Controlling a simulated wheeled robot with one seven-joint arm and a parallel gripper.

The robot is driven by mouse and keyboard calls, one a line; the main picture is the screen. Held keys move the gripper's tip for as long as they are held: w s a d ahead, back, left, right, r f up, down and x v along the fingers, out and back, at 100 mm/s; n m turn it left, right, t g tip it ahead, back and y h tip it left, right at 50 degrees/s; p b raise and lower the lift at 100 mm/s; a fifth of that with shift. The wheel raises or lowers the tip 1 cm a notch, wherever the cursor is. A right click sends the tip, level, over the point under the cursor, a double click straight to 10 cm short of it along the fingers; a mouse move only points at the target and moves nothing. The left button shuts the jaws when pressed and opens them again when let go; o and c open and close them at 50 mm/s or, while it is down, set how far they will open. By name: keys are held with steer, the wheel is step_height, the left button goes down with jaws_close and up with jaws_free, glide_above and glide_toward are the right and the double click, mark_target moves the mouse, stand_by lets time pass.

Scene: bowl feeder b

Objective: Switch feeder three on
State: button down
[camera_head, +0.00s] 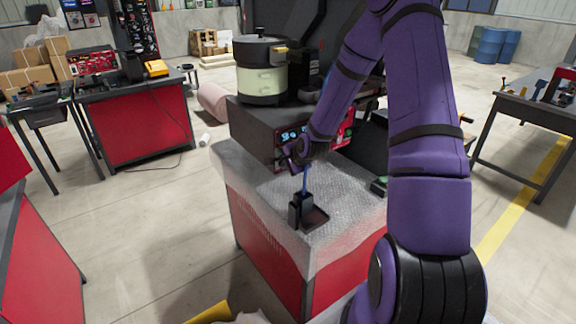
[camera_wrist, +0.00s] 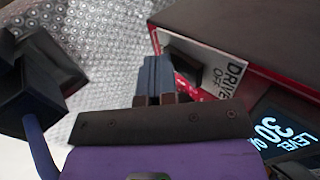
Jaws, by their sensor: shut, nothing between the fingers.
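A dark control box (camera_head: 250,130) with a red front panel and lit displays (camera_head: 290,135) stands under a bowl feeder (camera_head: 263,68). My gripper (camera_head: 286,160) is low in front of this panel. In the wrist view, my gripper (camera_wrist: 158,80) is shut and empty, its fingertips close beside a black switch part (camera_wrist: 183,68) on the panel. The label there reads "DRIVE OFF" (camera_wrist: 233,75). A display (camera_wrist: 285,135) beside it reads "LEVEL 30" with a partly cut-off word. I cannot tell whether the fingers touch the switch, or read a feeder number.
A black holder (camera_head: 298,210) with a blue-handled tool stands on the bubble-wrapped bench top (camera_head: 255,185), near my wrist; it also shows at left in the wrist view (camera_wrist: 35,80). A red workbench (camera_head: 135,125) is at left. Open floor lies between.

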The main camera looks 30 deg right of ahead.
steer(key=shift+r, duration=0.15)
steer(key=shift+r, duration=0.7)
steer(key=shift+s, duration=0.1)
